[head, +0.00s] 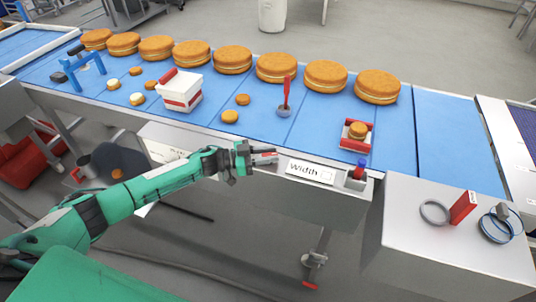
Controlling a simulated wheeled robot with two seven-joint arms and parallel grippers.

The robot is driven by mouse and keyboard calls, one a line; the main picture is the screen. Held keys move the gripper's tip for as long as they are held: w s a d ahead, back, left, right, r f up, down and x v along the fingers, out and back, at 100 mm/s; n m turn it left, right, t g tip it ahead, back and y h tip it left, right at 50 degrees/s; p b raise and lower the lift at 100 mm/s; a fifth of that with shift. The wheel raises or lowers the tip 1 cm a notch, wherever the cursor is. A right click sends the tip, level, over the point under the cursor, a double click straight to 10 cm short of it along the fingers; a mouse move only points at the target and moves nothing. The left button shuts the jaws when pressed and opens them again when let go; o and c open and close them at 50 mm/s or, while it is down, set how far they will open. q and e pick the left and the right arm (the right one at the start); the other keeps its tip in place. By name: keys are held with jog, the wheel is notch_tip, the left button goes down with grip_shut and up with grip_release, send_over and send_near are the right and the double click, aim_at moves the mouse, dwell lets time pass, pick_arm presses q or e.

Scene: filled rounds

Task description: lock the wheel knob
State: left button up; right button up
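A small knob with a blue top (361,163) and a red body sits at the right end of the conveyor's front rail, just right of the white "Width" label (311,171). I cannot tell for sure whether it is the wheel knob. My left gripper (262,153) is at the front rail, left of the label. It is in front of a small grey and red part (265,159) and hides some of it. I cannot tell whether it touches that part, or whether its fingers are open or shut. My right gripper is out of view.
Large round filled cakes (233,59) line the back of the blue conveyor (402,128). A white and red box (180,91), a red-handled tool (285,97) and a red holder with a small round (357,133) stand on it. A grey cabinet (440,250) is at right.

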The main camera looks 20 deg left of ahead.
pick_arm(q)
jog(key=shift+o, duration=0.7)
jog(key=shift+s+a, duration=0.1)
jog(key=shift+a, duration=0.1)
jog(key=b+v, duration=0.3)
jog(key=v, duration=1)
jog(key=shift+b, duration=0.3)
jog(key=shift+s, duration=0.15)
